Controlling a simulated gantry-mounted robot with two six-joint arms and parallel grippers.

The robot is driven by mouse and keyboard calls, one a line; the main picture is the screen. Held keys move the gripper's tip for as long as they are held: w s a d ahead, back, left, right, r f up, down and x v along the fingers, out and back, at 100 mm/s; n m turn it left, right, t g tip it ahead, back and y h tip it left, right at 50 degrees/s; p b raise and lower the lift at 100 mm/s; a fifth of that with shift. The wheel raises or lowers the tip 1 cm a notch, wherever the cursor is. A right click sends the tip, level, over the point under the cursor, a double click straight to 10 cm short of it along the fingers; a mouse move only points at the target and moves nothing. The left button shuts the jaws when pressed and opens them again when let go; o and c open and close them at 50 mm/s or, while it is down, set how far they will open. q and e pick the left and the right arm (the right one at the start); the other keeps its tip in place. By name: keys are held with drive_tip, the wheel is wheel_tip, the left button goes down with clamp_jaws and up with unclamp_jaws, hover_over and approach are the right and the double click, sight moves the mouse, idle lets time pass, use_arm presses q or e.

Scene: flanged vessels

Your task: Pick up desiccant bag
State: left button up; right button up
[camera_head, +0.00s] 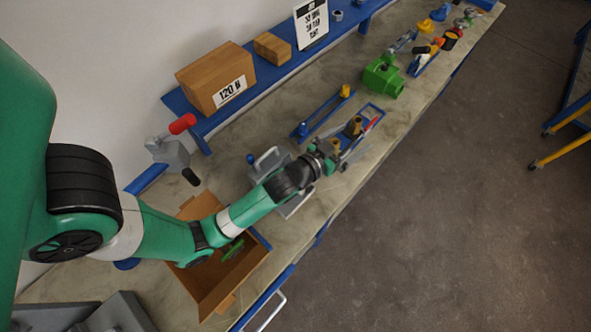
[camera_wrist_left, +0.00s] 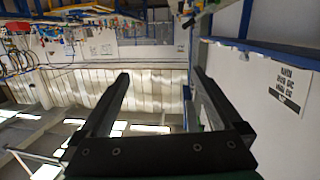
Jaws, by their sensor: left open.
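I cannot make out a desiccant bag in either view. My left gripper (camera_head: 345,160) is over the workbench in the head view, at the end of the green arm that reaches in from the left. It is too small there to show its jaws well. In the left wrist view its two dark fingers (camera_wrist_left: 162,76) stand wide apart with nothing between them. An open brown box (camera_head: 244,283) on the bench lies partly under my arm, with something green inside. My right gripper is in neither view.
The workbench (camera_head: 232,137) runs diagonally. Near my gripper are a blue rack (camera_head: 372,110) and a grey metal fixture (camera_head: 270,160). A green vise-like block (camera_head: 383,78) is farther along. A cardboard box (camera_head: 215,78) and a sign (camera_head: 311,24) stand on the blue shelf.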

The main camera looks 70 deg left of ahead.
use_arm(q)
drive_tip(key=s+f+g, duration=0.1)
drive_tip(key=s+f, duration=0.4)
drive_tip(key=f, duration=0.1)
drive_tip(key=s+f+g, duration=0.2)
drive_tip(key=s+f, duration=0.4)
drive_tip(key=f, duration=0.1)
drive_tip(key=s+f+g, duration=0.1)
drive_tip(key=s+f, duration=0.5)
drive_tip(key=shift+s+d+f+n+g, duration=0.15)
drive_tip(key=shift+d+n+g, duration=0.15)
drive_tip(key=shift+d+n, duration=0.1)
drive_tip(key=shift+x, duration=3.85)
drive_tip(key=shift+r, duration=0.25)
drive_tip(key=c, duration=1.3)
